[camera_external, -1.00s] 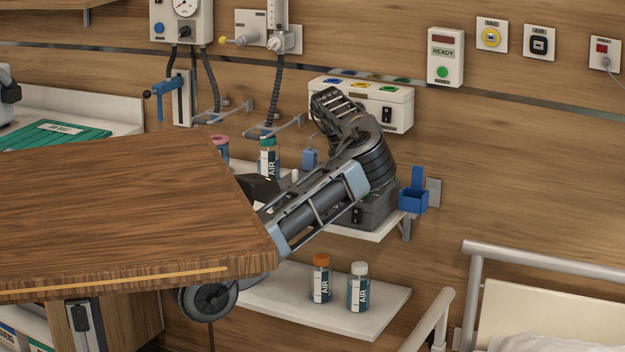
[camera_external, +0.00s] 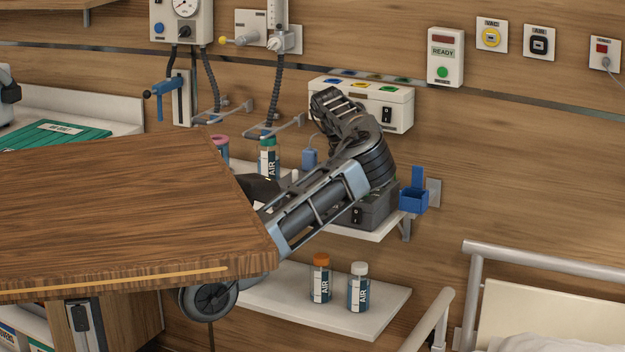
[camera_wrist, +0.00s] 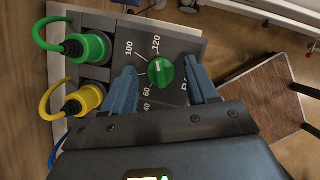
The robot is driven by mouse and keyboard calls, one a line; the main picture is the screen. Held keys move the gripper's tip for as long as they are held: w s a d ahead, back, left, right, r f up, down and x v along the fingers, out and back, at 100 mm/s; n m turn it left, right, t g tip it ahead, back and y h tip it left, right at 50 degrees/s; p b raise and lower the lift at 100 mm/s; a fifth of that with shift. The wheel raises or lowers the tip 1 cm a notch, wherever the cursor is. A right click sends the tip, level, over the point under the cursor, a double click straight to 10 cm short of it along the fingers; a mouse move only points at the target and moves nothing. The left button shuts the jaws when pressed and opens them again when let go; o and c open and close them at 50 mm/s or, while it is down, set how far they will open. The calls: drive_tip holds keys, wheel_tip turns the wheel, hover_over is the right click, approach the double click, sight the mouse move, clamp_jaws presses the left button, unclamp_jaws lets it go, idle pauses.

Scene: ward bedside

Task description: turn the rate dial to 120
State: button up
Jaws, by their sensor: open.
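The green rate dial (camera_wrist: 160,73) sits on a dark grey panel (camera_wrist: 188,47) in the wrist view. Printed numbers 40, 60, 100 and 120 show around it. A pale mark crosses the dial, but I cannot tell which number it points at. My gripper (camera_wrist: 161,65) is open, with one blue finger on each side of the dial. I cannot tell whether the fingers touch it. In the external view the dark grey device (camera_external: 376,210) stands on a wall shelf under my arm. The dial and my fingers are hidden there.
A green plug (camera_wrist: 88,47) and a yellow plug (camera_wrist: 85,99) with looped cables are left of the dial. A blue holder (camera_external: 413,199) is right of the device. Bottles (camera_external: 320,279) stand on the lower shelf. A wooden tabletop (camera_external: 120,210) fills the left foreground.

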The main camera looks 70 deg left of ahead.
drive_tip(key=p+v, duration=0.2)
drive_tip(key=v, duration=0.5)
drive_tip(key=shift+s+r, duration=0.2)
drive_tip(key=shift+r, duration=0.15)
